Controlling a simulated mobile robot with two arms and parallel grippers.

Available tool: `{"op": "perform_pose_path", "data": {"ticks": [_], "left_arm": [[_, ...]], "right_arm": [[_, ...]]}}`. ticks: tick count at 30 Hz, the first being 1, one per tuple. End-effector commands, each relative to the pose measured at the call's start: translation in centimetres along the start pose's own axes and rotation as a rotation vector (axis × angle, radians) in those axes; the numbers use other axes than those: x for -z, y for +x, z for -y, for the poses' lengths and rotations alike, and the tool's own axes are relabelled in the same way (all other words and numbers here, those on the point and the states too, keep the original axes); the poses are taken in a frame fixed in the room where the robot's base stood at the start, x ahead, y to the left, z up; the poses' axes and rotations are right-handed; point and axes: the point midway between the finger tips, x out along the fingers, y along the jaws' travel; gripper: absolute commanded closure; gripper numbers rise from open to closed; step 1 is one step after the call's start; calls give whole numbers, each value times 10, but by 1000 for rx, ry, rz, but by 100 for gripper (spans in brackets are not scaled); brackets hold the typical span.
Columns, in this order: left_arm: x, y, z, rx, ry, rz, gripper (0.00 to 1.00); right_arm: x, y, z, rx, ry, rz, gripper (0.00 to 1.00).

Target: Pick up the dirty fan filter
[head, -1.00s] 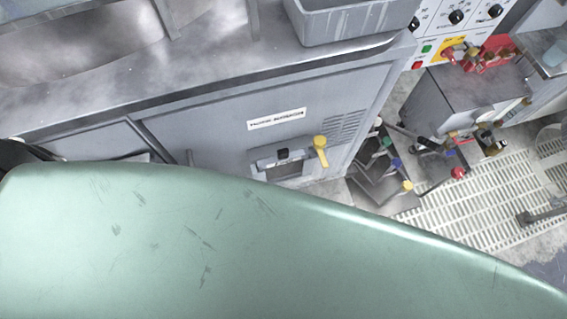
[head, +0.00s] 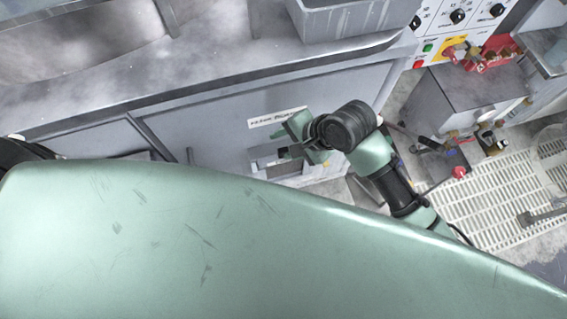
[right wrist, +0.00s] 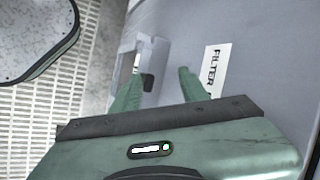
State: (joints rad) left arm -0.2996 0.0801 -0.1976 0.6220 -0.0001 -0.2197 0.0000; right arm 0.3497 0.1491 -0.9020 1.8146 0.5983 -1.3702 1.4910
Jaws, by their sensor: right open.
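My right gripper (head: 286,137) is in front of the cabinet face, over the white label and the upper part of a grey recessed housing (head: 262,155). In the right wrist view its green fingers (right wrist: 160,82) are apart, with nothing between them. Past the fingertips are the housing (right wrist: 152,58) with a black catch (right wrist: 147,82) and, to the right, the label (right wrist: 212,68) reading "FILTER". I cannot make out the dirty fan filter itself; whether it sits inside the housing does not show. My left gripper is not in view.
The grey cabinet (head: 215,128) has a worktop with a grey bin (head: 345,20) above. To the right are a control panel (head: 455,22), a red valve fixture (head: 492,52) and a slatted floor grating (head: 490,205). My green body hides the lower foreground.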

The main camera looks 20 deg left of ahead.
Motion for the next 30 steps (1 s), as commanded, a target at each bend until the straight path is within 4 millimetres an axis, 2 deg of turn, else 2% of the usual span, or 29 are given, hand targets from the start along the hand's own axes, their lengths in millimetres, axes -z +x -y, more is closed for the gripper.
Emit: {"op": "perform_pose_path", "data": {"ticks": [1, 3, 9, 12, 16, 23, 30], "left_arm": [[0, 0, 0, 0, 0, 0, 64], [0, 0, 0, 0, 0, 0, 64], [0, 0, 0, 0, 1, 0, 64], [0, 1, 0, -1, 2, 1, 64], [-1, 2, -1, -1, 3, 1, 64], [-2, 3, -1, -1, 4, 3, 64], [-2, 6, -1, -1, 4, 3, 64]], "right_arm": [[0, 0, 10, -38, 61, 4, 56], [-2, 2, 14, -97, 172, 7, 56], [10, 0, 7, -236, 436, -64, 56], [17, -1, 3, -269, 513, -97, 56], [20, 6, -2, -284, 554, -114, 56], [21, 30, -11, -284, 554, -114, 56], [22, 63, -24, -284, 553, -113, 56]]}}
